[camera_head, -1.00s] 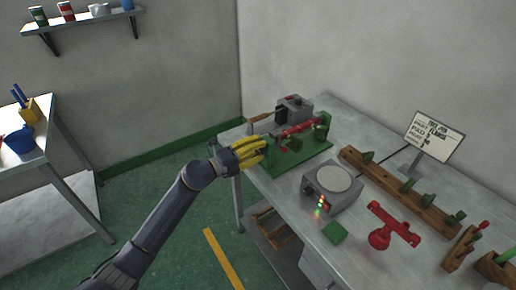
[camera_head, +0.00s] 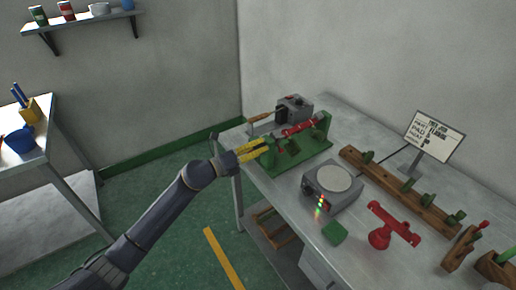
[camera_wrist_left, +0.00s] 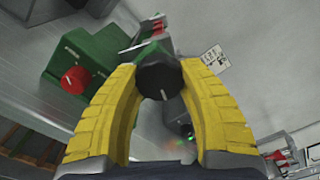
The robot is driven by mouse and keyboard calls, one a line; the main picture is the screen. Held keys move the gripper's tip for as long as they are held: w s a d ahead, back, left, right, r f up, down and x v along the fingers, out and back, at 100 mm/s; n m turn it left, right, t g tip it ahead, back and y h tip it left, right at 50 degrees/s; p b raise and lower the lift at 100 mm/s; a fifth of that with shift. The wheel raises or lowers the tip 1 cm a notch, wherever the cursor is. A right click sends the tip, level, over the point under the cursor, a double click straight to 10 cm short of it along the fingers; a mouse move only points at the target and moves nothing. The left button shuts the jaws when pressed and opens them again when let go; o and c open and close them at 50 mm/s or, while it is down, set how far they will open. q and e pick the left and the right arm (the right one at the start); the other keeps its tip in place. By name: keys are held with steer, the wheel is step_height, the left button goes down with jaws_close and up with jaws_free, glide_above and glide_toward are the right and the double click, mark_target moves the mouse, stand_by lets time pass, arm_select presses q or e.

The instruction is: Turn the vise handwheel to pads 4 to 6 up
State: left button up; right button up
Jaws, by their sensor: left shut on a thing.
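The green vise fixture (camera_head: 302,163) stands on the near left end of the metal bench, with a red bar (camera_head: 298,129) across its upper part. My left gripper (camera_head: 264,147) is at the vise's left end. In the left wrist view, its yellow fingers (camera_wrist_left: 161,88) are closed around the dark round handwheel (camera_wrist_left: 158,76), which has a white mark on its face. The green vise body with a red knob (camera_wrist_left: 74,80) shows behind and left of the handwheel. Pad numbers are not readable. My right gripper is not in view.
A grey machine (camera_head: 294,107) stands behind the vise. A grey unit with a round pale plate (camera_head: 333,177), a green block (camera_head: 335,232), a red stand (camera_head: 380,237), a wooden rack (camera_head: 400,191) and a sign (camera_head: 434,137) occupy the bench to the right.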

arm_select(q)
steer(key=shift+f+m, duration=0.15)
steer(key=shift+m, duration=1.45)
steer(key=shift+f+m, duration=0.15)
steer(key=shift+m, duration=4.35)
steer(key=shift+f+m, duration=0.1)
steer(key=shift+m, duration=0.4)
steer(key=o, duration=0.8)
steer(key=shift+w, duration=0.1)
steer(key=o, duration=0.5)
steer(key=shift+r, duration=0.2)
steer(key=shift+c, duration=0.2)
steer(key=shift+a, duration=0.2)
steer(key=v, duration=1.1)
steer(key=shift+s+a, duration=0.25)
steer(key=shift+s, duration=0.05)
